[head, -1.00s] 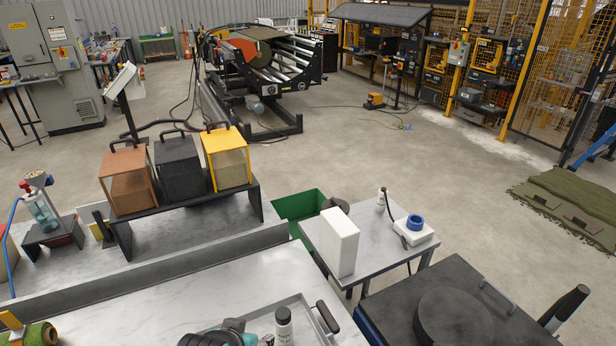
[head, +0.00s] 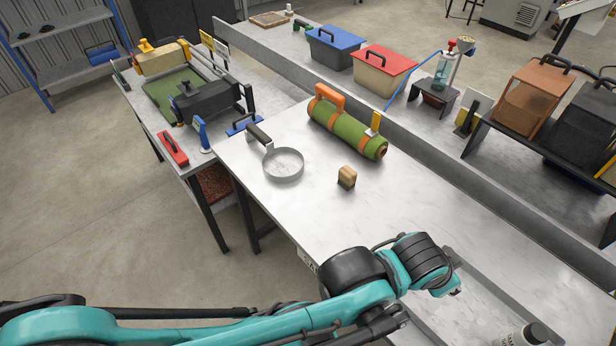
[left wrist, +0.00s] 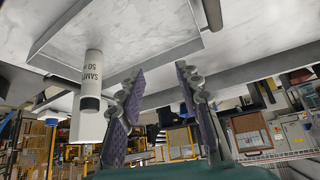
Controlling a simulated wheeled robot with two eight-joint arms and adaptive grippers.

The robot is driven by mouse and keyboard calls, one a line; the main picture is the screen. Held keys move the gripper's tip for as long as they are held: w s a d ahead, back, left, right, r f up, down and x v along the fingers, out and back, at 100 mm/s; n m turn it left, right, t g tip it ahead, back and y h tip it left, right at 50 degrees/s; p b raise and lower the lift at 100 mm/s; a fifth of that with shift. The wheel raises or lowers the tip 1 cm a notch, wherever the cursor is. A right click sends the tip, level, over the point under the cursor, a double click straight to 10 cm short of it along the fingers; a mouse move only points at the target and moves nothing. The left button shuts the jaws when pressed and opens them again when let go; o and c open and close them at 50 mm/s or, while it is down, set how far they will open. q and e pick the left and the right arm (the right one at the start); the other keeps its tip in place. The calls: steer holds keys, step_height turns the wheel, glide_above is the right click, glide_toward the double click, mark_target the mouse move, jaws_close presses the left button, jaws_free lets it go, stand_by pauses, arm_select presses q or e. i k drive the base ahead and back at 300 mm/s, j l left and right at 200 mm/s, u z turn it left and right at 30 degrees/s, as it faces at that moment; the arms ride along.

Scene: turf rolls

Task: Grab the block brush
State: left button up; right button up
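The block brush (head: 347,177), a small wooden block with a dark underside, stands on the light metal tabletop in the head view. My left arm comes in from the left below it. My left gripper (left wrist: 160,72) shows in the left wrist view with its two purple-padded fingers apart and nothing between them. In the head view the arm's end is over the table's front part, to the lower right of the brush and apart from it; the fingers are hard to make out there. The brush is not seen in the left wrist view. My right gripper is in neither view.
A round metal pan (head: 283,164) with a dark handle lies left of the brush. A green turf roll (head: 345,132) with orange bands lies behind it. A sample bottle (left wrist: 91,80) is by the tray (left wrist: 150,58). The tabletop around the brush is clear.

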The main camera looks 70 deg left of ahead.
mark_target(348, 177)
steer(key=u, duration=1.95)
steer(key=i+j+z, duration=0.4)
steer(key=j+z, duration=0.25)
steer(key=i+j+z, duration=0.15)
steer(key=z, duration=0.15)
steer(key=i+j+z, duration=0.1)
steer(key=j+z, duration=0.25)
steer(key=j, duration=0.15)
